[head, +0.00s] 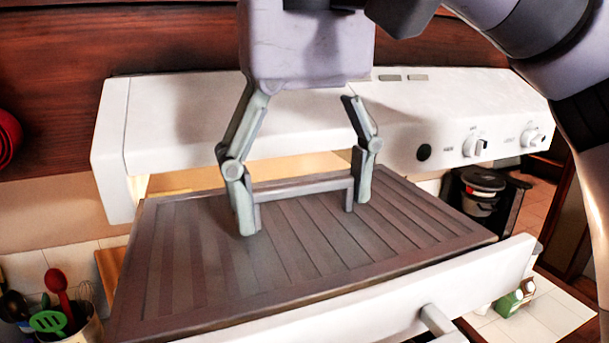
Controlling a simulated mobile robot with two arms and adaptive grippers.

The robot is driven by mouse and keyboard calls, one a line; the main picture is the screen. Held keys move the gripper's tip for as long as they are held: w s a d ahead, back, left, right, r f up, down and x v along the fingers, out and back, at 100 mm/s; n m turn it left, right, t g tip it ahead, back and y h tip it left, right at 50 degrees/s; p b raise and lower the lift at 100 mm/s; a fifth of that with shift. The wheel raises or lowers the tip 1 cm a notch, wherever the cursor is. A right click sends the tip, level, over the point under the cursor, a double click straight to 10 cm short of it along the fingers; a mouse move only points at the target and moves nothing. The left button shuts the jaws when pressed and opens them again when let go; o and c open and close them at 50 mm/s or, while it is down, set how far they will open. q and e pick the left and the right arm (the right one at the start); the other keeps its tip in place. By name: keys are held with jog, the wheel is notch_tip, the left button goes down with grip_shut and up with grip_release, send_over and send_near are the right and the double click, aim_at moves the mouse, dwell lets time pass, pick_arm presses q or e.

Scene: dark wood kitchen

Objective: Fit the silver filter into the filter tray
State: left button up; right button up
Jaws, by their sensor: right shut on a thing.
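The silver filter (330,248) is a flat, grey, slatted panel with a raised bar handle (300,187). It lies over the pulled-out filter tray (420,296), whose white front edge runs along the near side. My right gripper (305,205) is above the filter, its two fingers around the ends of the handle, shut on it. Whether the filter is fully seated in the tray cannot be told, as its near edge overlaps the tray front. My left gripper is not in view.
The white hood (230,118) with knobs (474,146) stands behind the filter. A utensil pot (82,328) is at the lower left. A coffee maker (482,190) and a small carton (515,298) are at the right.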

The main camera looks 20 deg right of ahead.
aim_at(305, 184)
jog(key=shift+f+b, duration=0.9)
jog(key=shift+f, duration=0.45)
jog(key=o, duration=1.6)
jog(key=shift+c, duration=0.2)
jog(key=shift+r, duration=3.75)
